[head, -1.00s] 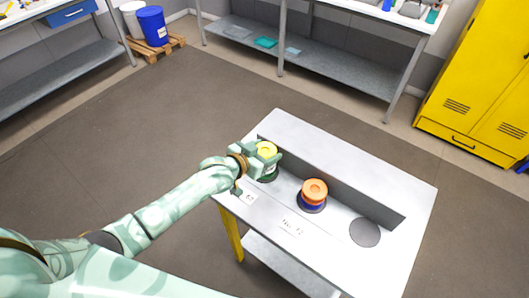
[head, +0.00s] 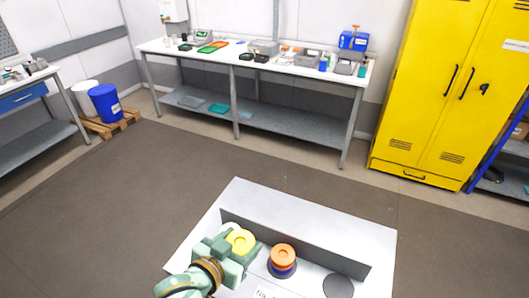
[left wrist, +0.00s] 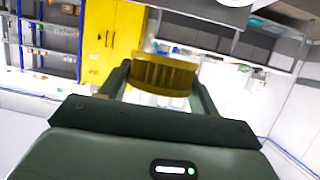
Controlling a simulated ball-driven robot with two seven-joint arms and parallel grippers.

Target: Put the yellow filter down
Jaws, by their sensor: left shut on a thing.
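My left gripper (head: 237,246) is shut on the yellow filter (head: 240,240) at the left part of the small light-grey table (head: 235,192). My right gripper is not in view.
An orange part (head: 283,254) on a blue base stands right of the gripper. A dark round spot (head: 338,287) on the table further right is bare. A low upright panel (head: 300,247) runs behind them. A long workbench (head: 300,72) and yellow cabinet (head: 425,100) stand farther back.

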